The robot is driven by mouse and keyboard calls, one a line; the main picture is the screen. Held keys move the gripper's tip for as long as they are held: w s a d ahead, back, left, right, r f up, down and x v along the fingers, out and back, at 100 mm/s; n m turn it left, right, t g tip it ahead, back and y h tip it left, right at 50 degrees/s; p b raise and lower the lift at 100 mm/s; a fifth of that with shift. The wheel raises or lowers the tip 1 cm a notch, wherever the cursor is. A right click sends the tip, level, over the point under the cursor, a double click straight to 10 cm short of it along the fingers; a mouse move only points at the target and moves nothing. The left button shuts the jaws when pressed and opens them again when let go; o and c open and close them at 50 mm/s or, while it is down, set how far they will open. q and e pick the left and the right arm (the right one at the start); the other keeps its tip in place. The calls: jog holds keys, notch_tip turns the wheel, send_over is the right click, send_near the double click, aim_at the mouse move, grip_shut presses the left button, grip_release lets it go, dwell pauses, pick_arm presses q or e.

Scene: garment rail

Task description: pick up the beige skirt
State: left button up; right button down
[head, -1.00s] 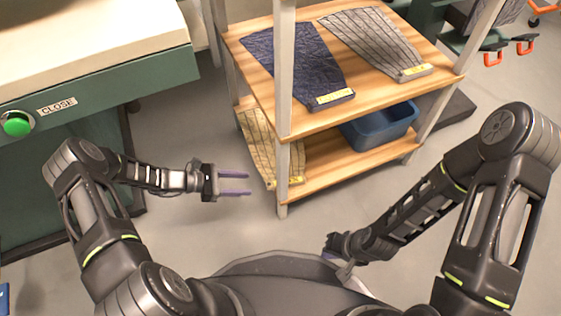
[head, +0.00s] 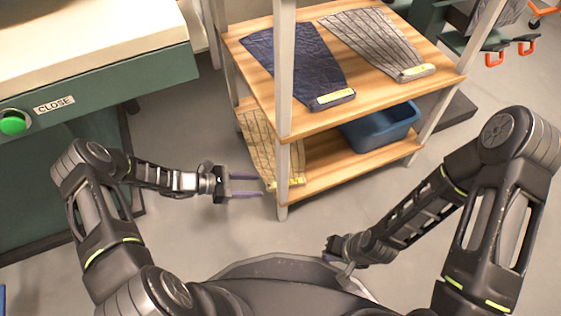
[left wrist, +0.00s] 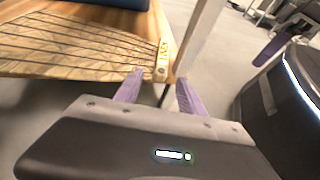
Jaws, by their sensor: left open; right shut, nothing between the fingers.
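The beige skirt (head: 258,140), with dark pleat lines, lies on the lower shelf at its left end, partly hidden by the upper shelf and a front post. It also shows in the left wrist view (left wrist: 75,48), with its yellow-labelled waistband end (left wrist: 162,62) at the shelf edge. My left gripper (head: 264,187) is open, its purple fingers pointing at that end. In the left wrist view the fingertips (left wrist: 160,78) are close to the labelled end, one on each side of it in the picture; contact cannot be told. My right gripper (head: 334,254) is shut and empty, low near my base.
A pale shelf post (head: 284,80) stands close to my left fingertips. A navy skirt (head: 295,62) and a grey skirt (head: 372,38) lie on the upper shelf. A blue bin (head: 380,130) sits on the lower shelf. A green-fronted counter (head: 120,90) is at left.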

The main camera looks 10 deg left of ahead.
pick_arm(q)
jog(key=b+x, duration=0.1)
jog(key=x, duration=0.3)
jog(key=shift+s+d, duration=0.1)
dwell(0.4)
grip_shut()
dwell(0.4)
